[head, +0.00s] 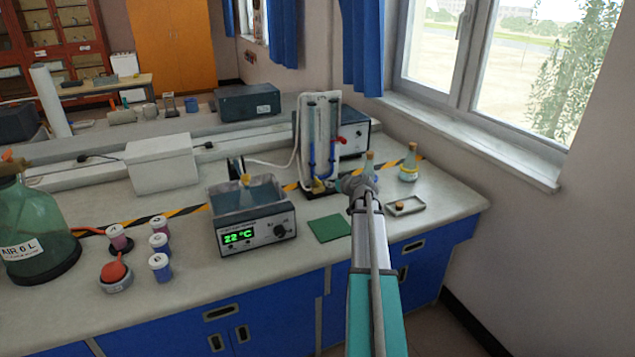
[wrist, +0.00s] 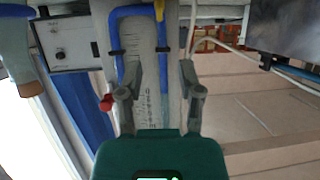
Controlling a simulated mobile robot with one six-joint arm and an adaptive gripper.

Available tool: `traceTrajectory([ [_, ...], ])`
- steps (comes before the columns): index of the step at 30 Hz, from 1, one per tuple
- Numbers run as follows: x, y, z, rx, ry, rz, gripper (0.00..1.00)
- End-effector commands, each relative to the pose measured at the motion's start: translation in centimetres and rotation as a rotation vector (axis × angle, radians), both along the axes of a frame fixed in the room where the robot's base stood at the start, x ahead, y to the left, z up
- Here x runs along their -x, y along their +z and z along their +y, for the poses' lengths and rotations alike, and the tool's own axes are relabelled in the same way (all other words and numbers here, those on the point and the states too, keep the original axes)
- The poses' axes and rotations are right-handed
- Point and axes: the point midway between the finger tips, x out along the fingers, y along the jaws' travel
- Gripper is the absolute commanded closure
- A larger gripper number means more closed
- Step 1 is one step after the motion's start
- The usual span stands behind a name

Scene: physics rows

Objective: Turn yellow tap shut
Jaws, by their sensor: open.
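The yellow tap (wrist: 159,10) shows at the top edge of the wrist view, partly cut off, beside the blue tubing (wrist: 125,40). In the head view a small yellowish part shows low on the upright glass apparatus (head: 321,125), close to my gripper (head: 352,184). I cannot make out the tap's handle angle. In the wrist view my gripper (wrist: 161,78) is open and empty, its two fingers apart in front of the scale board (wrist: 147,75). The tap lies beyond the fingertips, with no contact visible.
A red tap (wrist: 106,102) is beside the left finger. In the head view a water bath (head: 252,217) stands left of the apparatus. Bottles (head: 409,163) and a small tray (head: 405,206) are to the right. A green mat (head: 330,227) lies in front.

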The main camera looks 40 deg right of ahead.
Motion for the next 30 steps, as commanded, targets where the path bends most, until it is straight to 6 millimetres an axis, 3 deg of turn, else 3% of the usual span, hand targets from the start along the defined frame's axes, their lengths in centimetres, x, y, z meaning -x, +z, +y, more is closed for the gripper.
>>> traceTrajectory([
  [18, -8.6, -3.7, -1.3, 0.001, 0.001, 0.0, 0.53],
  [30, -11.1, -4.6, -1.5, 0.0, 0.002, 0.0, 0.53],
])
